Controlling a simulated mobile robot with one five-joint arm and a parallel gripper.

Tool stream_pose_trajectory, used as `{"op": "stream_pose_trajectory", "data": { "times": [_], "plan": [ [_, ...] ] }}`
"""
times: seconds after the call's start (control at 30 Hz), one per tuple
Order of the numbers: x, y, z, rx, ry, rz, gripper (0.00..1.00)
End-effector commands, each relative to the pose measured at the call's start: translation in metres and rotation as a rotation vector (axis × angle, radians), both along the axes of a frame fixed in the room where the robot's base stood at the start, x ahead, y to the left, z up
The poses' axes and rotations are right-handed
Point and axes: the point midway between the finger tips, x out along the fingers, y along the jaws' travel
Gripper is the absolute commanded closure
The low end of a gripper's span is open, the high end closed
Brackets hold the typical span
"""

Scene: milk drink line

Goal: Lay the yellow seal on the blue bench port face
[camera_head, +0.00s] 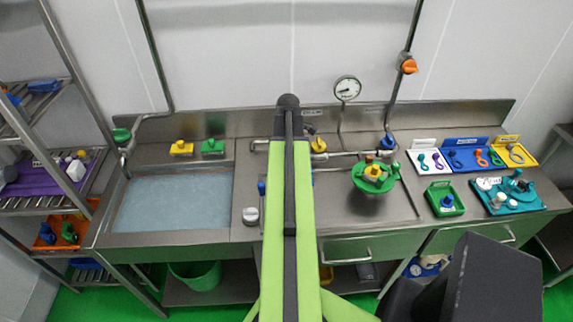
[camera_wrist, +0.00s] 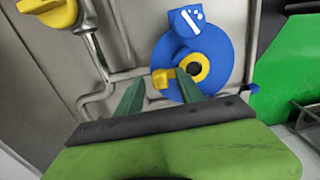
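In the wrist view the blue bench port face (camera_wrist: 218,48) is a round blue disc with a tab bearing white marks at its top. The yellow seal (camera_wrist: 203,63), a ring with a small side tab, appears to lie on the disc around its dark centre. My gripper (camera_wrist: 161,78) has its two dark green fingers spread, with the seal's tab between them. The right finger overlaps the ring's edge in view; a gap shows beside the left finger. I cannot tell whether either finger touches the seal. In the head view my arm hides the port face and seal.
A yellow valve handle (camera_wrist: 48,12) and bent steel pipes (camera_wrist: 100,98) are close to the left of the port. In the head view a sink (camera_head: 172,203) is left, a green funnel-like fixture (camera_head: 375,179) right, and trays of small parts, including a blue one (camera_head: 462,144), farther right.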

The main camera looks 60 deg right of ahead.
Motion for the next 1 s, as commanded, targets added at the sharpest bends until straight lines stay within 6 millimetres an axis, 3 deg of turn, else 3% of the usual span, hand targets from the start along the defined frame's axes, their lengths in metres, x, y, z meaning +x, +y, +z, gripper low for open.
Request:
{"op": "stream_pose_trajectory", "data": {
  "times": [0.27,0.43,1.0],
  "plan": [
    [0.0,0.0,0.002,0.0,0.0,0.0,0.56],
    [0.0,0.0,0.02,0.0,0.0,0.0,0.56],
    [-0.001,0.0,0.141,0.0,0.0,0.0,0.56]
  ]
}}
